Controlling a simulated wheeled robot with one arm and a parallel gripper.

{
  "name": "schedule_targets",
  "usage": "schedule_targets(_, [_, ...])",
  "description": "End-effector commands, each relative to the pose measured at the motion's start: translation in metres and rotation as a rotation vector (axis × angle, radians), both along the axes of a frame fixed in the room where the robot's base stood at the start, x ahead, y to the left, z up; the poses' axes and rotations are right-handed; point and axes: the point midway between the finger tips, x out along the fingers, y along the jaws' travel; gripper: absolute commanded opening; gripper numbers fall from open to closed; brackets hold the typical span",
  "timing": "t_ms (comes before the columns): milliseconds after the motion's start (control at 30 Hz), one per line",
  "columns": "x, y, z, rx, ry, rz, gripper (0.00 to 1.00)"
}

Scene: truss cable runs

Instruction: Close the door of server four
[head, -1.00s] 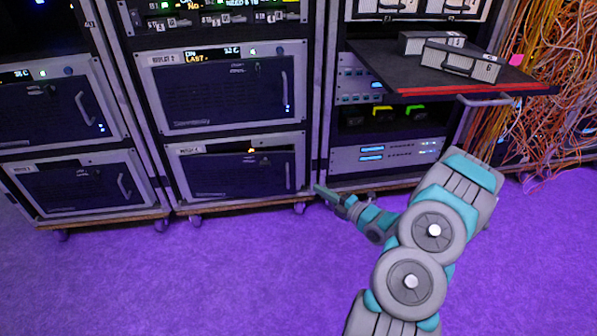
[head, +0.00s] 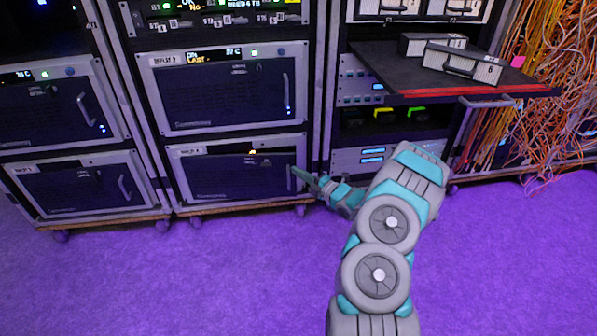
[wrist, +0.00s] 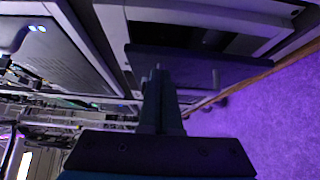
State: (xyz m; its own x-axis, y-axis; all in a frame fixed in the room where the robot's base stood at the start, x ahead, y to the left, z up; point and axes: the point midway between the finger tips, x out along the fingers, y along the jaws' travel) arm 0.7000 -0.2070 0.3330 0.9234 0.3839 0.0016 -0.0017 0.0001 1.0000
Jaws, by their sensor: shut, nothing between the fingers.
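Server four looks to be the lower unit in the middle rack, its small label (head: 192,151) hard to read. Its dark door (head: 240,180) sits slightly skewed in the grey frame and looks a little ajar. In the wrist view the door (wrist: 190,65) is a dark panel standing out from the frame, with a handle (wrist: 215,77) on it. My gripper (head: 296,171) is shut and empty at the door's right side. In the wrist view the fingertips (wrist: 157,70) overlap the panel; I cannot tell whether they touch it.
The upper server (head: 220,90) above has its door closed. A pulled-out shelf (head: 400,80) with grey boxes juts from the right rack. Orange cables (head: 545,80) hang at far right. The purple floor (head: 170,285) in front is clear.

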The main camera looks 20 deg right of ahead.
Motion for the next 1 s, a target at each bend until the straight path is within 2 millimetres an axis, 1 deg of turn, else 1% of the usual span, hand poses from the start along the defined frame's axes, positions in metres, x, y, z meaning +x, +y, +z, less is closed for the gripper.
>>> schedule_targets(167, [0.008,-0.002,0.000,0.001,0.001,0.002,0.00])
schedule_targets(567, [0.010,-0.004,-0.001,0.001,0.001,0.001,0.00])
schedule_targets(667, [0.018,-0.008,-0.002,-0.003,0.003,0.001,0.00])
schedule_targets(800, [0.035,-0.018,-0.002,-0.007,0.004,0.013,0.00])
schedule_targets(900, [0.043,-0.025,-0.002,-0.010,0.002,0.040,0.00])
schedule_targets(1000, [0.050,-0.027,-0.001,-0.009,0.003,0.074,0.00])
